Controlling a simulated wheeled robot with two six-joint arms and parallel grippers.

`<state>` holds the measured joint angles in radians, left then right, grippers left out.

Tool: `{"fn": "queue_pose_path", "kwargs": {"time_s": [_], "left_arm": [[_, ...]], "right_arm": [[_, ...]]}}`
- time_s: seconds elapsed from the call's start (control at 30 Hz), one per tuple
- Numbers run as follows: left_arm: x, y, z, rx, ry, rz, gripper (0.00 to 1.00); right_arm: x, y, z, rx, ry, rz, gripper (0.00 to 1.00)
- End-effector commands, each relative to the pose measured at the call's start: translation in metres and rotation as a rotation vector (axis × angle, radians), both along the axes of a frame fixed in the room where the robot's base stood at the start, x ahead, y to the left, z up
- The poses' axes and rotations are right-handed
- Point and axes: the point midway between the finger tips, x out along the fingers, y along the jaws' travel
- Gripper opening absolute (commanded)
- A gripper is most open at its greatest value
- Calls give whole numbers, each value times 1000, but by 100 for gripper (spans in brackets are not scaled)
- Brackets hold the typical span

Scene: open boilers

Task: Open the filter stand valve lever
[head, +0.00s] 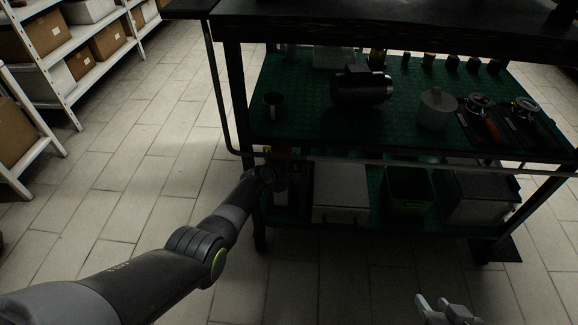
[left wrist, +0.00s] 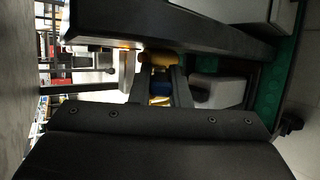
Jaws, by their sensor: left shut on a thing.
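My left gripper (head: 268,178) reaches in at the left end of the cart's lower shelf, in shadow. In the left wrist view its two dark fingers (left wrist: 160,82) close on a rounded orange-brown handle (left wrist: 158,58), which appears to be the valve lever's grip. The stand and the rest of the lever are mostly hidden by the gripper and the cart's frame. My right gripper (head: 443,308) is low at the bottom right of the head view, its pale fingers apart and empty.
The dark cart has a green upper shelf (head: 300,128) with a black cylinder (head: 362,88), a mug (head: 273,104) and a light canister (head: 437,108). Boxes (head: 341,190) stand on the lower shelf. A dark rail crosses just above my left gripper. Floor is clear to the left.

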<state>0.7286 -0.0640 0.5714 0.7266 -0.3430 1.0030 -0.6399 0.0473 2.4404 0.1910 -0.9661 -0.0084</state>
Motion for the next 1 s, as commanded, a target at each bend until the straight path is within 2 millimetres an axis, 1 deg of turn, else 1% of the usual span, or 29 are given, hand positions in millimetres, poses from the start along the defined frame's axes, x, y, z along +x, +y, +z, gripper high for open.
{"fn": "queue_pose_path", "kwargs": {"time_s": [0.1,0.33,0.57,0.87,0.9,1.0], "left_arm": [[0,0,0,1,13,0,0],[0,0,0,0,24,0,0],[0,0,-1,0,26,0,0],[0,0,-1,0,26,0,0],[0,0,-1,0,26,0,20],[0,0,0,0,25,0,33]], "right_arm": [[-11,3,-9,19,73,8,36],[-25,7,-19,38,159,18,36],[-30,9,-22,45,183,21,36],[-29,9,-22,45,183,21,36],[-29,9,-22,45,183,21,36],[-29,9,-22,45,183,21,36]]}}
